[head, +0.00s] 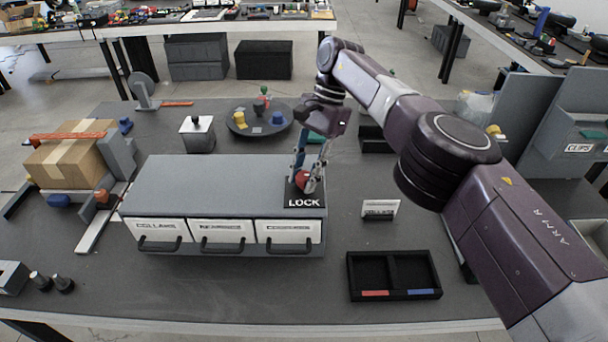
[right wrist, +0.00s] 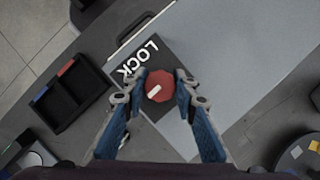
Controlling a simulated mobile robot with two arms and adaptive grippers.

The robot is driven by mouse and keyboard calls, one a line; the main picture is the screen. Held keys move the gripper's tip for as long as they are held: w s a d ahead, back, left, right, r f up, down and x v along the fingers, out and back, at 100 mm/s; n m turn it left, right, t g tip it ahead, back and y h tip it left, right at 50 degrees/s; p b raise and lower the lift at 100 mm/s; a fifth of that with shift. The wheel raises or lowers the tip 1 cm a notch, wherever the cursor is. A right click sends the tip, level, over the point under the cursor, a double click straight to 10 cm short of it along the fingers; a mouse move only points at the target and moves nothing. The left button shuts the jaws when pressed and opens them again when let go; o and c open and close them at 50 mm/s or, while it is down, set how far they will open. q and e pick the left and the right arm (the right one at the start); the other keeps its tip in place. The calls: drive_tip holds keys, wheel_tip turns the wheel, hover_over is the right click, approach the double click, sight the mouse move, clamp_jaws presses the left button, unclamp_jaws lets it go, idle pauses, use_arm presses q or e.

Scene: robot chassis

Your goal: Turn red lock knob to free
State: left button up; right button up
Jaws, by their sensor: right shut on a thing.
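The red lock knob (head: 302,180) stands on a black plate marked LOCK (head: 304,202), on the right end of the grey drawer cabinet's top (head: 220,180). My right gripper (head: 306,178) reaches down from above and is shut on the knob. In the right wrist view the red knob (right wrist: 159,86), with a white pointer line on its face, sits between the blue fingers of my right gripper (right wrist: 157,92). The line lies diagonally, from lower left to upper right. The LOCK plate (right wrist: 146,60) shows around it. My left gripper is not in view.
The cabinet has three white-fronted drawers (head: 222,231) with black handles. A cardboard box (head: 72,160) is at left, and a round turntable (head: 259,118) stands behind the cabinet.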

drive_tip(key=o, duration=1.1)
drive_tip(key=shift+w+r, duration=0.1)
drive_tip(key=shift+r, duration=0.05)
drive_tip(key=shift+f+m+b, duration=0.2)
drive_tip(key=shift+m+b, duration=0.25)
drive_tip(key=shift+m, duration=0.05)
